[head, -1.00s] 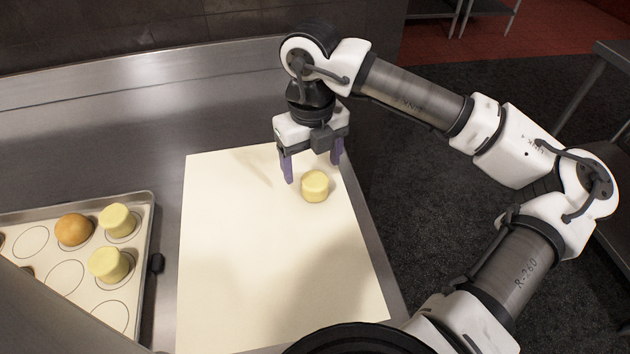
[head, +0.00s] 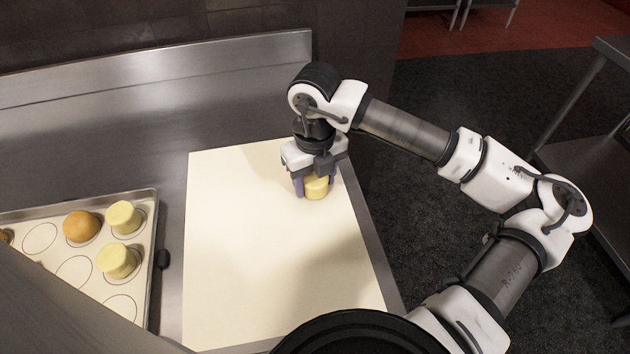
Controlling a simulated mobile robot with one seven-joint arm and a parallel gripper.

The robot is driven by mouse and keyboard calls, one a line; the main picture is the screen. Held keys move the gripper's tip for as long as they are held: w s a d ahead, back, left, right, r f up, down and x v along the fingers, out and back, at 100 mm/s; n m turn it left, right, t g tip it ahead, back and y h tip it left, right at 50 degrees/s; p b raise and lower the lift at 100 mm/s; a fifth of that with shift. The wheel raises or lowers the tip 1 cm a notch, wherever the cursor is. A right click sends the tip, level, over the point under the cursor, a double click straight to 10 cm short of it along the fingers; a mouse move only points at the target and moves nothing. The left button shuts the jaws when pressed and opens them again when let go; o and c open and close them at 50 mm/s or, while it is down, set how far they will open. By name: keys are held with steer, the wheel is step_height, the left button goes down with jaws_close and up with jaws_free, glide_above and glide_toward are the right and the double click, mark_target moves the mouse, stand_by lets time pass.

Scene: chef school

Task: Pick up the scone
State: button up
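The scone (head: 316,189) is a small pale yellow cylinder on the cream sheet (head: 260,270), near its far right part. My gripper (head: 315,187) is straight above it, pointing down, with its purple fingers at the scone's left and right sides. The fingers are drawn in and look closed against the scone. The scone's top is partly hidden by the gripper. It appears to rest on the sheet still.
A baking tray (head: 154,250) at the left holds two pale yellow scones (head: 123,217) and a browned round bun (head: 81,227) on a mat with printed circles. A steel backsplash (head: 150,70) runs behind the counter. The sheet's front and left are clear.

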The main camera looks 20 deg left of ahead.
steer(key=c, duration=0.5)
